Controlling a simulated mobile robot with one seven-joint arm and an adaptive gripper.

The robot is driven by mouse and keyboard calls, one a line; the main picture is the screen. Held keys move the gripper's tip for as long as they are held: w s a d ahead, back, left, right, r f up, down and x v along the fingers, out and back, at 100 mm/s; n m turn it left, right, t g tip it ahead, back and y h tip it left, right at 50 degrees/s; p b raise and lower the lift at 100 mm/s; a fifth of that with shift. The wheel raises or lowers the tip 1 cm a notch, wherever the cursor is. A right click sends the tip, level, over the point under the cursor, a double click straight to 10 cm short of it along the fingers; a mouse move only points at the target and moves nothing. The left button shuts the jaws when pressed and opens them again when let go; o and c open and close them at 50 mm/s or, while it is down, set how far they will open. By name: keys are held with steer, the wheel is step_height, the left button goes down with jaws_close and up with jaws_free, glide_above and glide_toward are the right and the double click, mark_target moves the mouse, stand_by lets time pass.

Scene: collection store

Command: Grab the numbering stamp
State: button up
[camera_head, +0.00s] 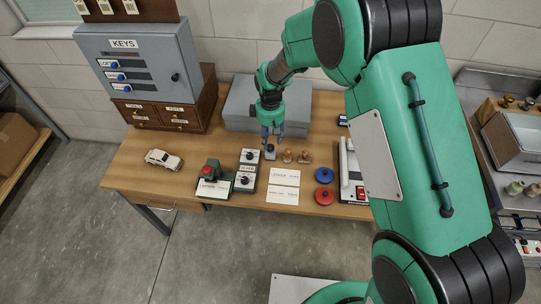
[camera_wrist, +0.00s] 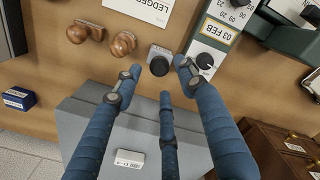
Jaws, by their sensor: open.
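A small grey block with a round black knob (camera_head: 270,153), which looks like the numbering stamp, stands on the wooden table (camera_head: 130,165). It also shows in the wrist view (camera_wrist: 159,60), just beyond and between my fingertips. My gripper (camera_head: 271,133) is directly above it in the head view, pointing down. In the wrist view my gripper (camera_wrist: 160,78) has its blue fingers spread and nothing held between them. I cannot tell whether any fingertip touches the stamp.
Two wooden-handled stamps (camera_wrist: 105,40) stand close to one side. A dated block with black knobs (camera_wrist: 215,30) is close on the other. A grey box (camera_head: 240,108) lies behind. Cards (camera_head: 284,177) and red and blue round pads (camera_head: 324,197) are nearer the front.

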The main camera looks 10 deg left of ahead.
mark_target(270, 146)
steer(key=shift+f, duration=1.95)
steer(key=shift+f+b, duration=0.1)
steer(key=shift+b, duration=0.2)
steer(key=shift+w+f+b, duration=0.1)
steer(key=shift+f+b, duration=0.65)
steer(key=shift+f, duration=1.75)
jaws_close()
